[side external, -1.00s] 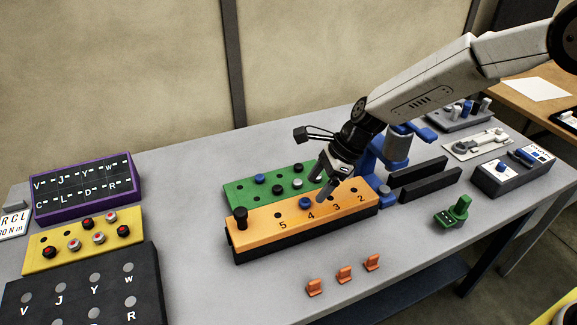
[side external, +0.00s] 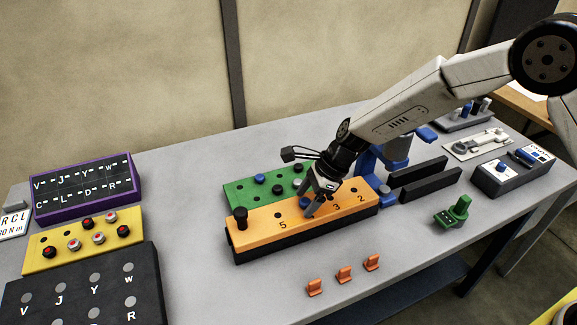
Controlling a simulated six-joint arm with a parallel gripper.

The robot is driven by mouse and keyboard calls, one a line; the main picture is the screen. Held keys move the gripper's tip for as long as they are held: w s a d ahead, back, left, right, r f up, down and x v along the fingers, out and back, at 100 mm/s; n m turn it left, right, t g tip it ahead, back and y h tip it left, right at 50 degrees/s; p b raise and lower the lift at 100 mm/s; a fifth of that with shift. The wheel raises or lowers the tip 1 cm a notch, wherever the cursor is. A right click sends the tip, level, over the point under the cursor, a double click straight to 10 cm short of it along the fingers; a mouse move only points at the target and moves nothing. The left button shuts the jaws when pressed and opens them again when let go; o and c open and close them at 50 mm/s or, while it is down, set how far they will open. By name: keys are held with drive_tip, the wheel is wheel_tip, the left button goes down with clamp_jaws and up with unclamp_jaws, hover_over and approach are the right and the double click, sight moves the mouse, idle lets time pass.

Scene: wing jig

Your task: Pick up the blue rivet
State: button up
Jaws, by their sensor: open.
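A blue rivet (side external: 303,202) sits in the top of the orange numbered block (side external: 262,232), by the spot marked 4 in the earlier frame. My gripper (side external: 311,206) is low over the block at this rivet, pointing down with its jaws open. A finger partly covers the rivet, and I cannot tell whether the fingers touch it. Another blue rivet (side external: 259,178) sits in the green block (side external: 236,196) behind, clear of my gripper.
Several dark rivets sit in the green block. A black peg (side external: 240,218) stands at the orange block's left end. Three orange clips (side external: 344,275) lie in front. A green part (side external: 455,212) stands right.

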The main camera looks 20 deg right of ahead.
sight(307, 200)
clamp_jaws()
drive_tip(key=shift+r, duration=0.15)
drive_tip(key=shift+r, duration=0.45)
wheel_tip(307, 200, up, 2)
drive_tip(key=s+d+r, duration=0.5)
drive_tip(key=s+r, duration=0.4)
drive_tip(key=s, duration=0.4)
drive_tip(key=shift+r, duration=0.4)
